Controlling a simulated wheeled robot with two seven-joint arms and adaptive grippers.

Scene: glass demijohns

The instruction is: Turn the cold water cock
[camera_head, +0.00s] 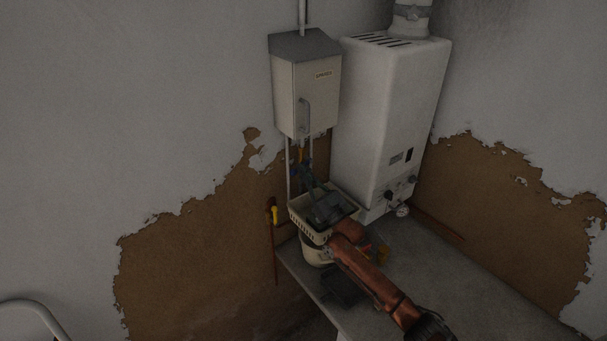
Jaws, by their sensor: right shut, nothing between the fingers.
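Under the grey metal box, a small blue piece (293,171) shows beside the vertical pipes; it may be the handle of the cold water cock, but it is too small and dark to be sure. A yellow-handled cock (274,214) sits on a copper pipe to its left. My right arm comes in from the lower right, over the worktop. My left gripper is out of view.
The grey box (300,92) hangs above the pipes. A white water heater (385,115) with knobs and a gauge (402,211) is to its right. Small items lie on the grey worktop (470,285), whose right part is clear. A pale curved tube (38,306) shows lower left.

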